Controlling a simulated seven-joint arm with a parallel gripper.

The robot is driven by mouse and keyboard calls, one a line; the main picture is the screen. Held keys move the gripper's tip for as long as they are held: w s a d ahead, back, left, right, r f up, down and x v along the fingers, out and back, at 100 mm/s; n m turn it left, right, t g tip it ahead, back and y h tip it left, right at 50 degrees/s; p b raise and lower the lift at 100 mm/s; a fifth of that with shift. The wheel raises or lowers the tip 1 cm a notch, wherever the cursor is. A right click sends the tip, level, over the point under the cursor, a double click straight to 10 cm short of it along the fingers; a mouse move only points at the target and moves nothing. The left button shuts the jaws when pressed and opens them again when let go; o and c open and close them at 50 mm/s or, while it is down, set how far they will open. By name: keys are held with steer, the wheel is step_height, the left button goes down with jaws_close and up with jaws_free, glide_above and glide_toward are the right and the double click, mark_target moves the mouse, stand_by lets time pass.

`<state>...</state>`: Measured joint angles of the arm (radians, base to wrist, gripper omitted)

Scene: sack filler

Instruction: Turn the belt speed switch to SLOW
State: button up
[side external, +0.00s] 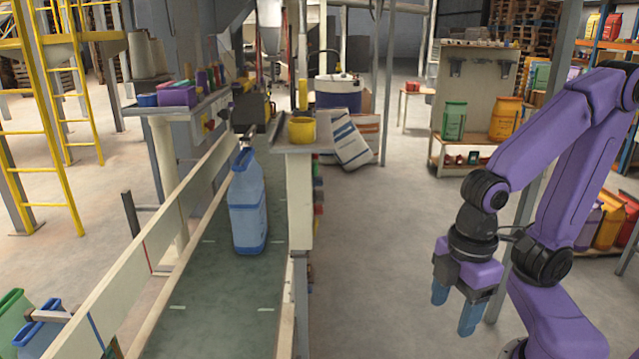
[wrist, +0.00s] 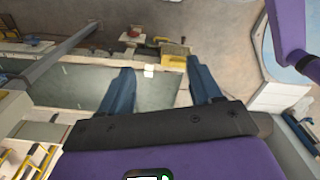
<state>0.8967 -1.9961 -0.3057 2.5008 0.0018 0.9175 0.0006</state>
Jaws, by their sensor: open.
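My gripper (side external: 455,312) hangs at the right in the side external view, blue fingers down and apart, with nothing between them. It is clear of the conveyor belt (side external: 220,300). In the wrist view my gripper (wrist: 160,66) shows two spread fingers. I cannot make out a belt speed switch or its SLOW mark for certain. Small coloured parts (side external: 318,190) sit on the side of the pale post (side external: 300,210) right of the belt, too small to read. A red and yellow control (side external: 209,124) is on the left bench.
A blue jug (side external: 248,210) stands on the belt between pale side rails (side external: 130,260). A yellow cup (side external: 302,130) sits on the post's top. White sacks (side external: 348,140) lie behind it. Shelves with sacks stand at the back right. The floor between post and gripper is clear.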

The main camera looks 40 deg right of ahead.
steer(key=shift+o, duration=0.2)
step_height(320, 180, up, 26)
steer(key=shift+a+r, duration=0.15)
steer(key=shift+r, duration=0.05)
steer(key=w+a+m+g+y, duration=0.35)
steer(key=w+a+m, duration=0.35)
steer(key=w+m, duration=0.45)
steer(key=w+d+m+t+y, duration=0.1)
steer(key=w+d+m+y, duration=0.1)
steer(key=w+m, duration=0.35)
steer(key=w+d+r+m+t+y, duration=0.1)
steer(key=w+d+m+y, duration=0.15)
steer(key=w, duration=0.55)
steer(key=w+d+m+t+y, duration=0.1)
steer(key=w+d+m+y, duration=0.15)
steer(key=w, duration=0.35)
steer(key=w+d+m+t+y, duration=0.1)
steer(key=w+d+m+t, duration=0.3)
steer(key=d, duration=0.5)
steer(key=w+d+m+t+y, duration=0.2)
steer(key=w+d+m, duration=0.35)
steer(key=d, duration=0.35)
steer(key=d+f+m+t+h, duration=0.15)
steer(key=d+m+t, duration=0.6)
steer(key=d, duration=1.45)
glide_toward(318, 181)
steer(key=w+d+x, duration=0.1)
steer(key=x, duration=0.6)
steer(key=shift+m, duration=0.3)
